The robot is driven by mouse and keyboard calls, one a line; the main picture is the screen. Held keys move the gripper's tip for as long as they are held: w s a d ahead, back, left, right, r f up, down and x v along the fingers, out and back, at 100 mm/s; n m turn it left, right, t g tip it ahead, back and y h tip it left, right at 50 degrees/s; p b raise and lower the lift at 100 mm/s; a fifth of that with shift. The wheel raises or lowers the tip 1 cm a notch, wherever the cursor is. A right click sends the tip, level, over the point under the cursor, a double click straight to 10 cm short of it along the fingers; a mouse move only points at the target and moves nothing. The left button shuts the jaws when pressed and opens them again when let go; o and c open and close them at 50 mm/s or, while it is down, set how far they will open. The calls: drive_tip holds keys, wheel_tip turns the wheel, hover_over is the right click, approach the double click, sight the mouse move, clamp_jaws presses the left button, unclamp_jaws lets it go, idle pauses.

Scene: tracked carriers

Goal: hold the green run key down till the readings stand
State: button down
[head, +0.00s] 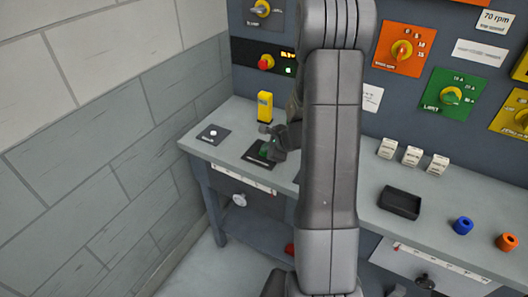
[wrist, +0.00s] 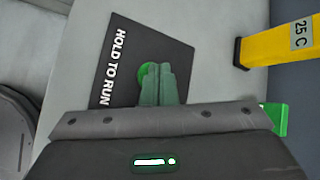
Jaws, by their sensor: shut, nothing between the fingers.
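The green run key (wrist: 144,74) shows as a round green edge beside my fingertips in the wrist view. It sits on a black plate (wrist: 124,52) lettered "HOLD TO RUN". My gripper (wrist: 158,72) has its green fingers shut together with nothing between them. Its tips are over the key and hide most of it; I cannot tell how far down the key is. In the head view the black plate (head: 251,158) lies on the bench under my gripper (head: 264,151).
A yellow upright block (head: 265,106) stands close behind my gripper; its "25 C" label (wrist: 301,34) shows in the wrist view. A plate with a white button (head: 213,133) lies left. White blocks (head: 412,156), a black tray (head: 400,203) and blue and orange rings are right.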

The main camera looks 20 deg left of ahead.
drive_tip(key=shift+r+p, duration=0.4)
drive_tip(key=shift+r, duration=0.3)
wheel_tip(320, 180, up, 5)
drive_tip(key=p, duration=0.4)
idle(2.0)
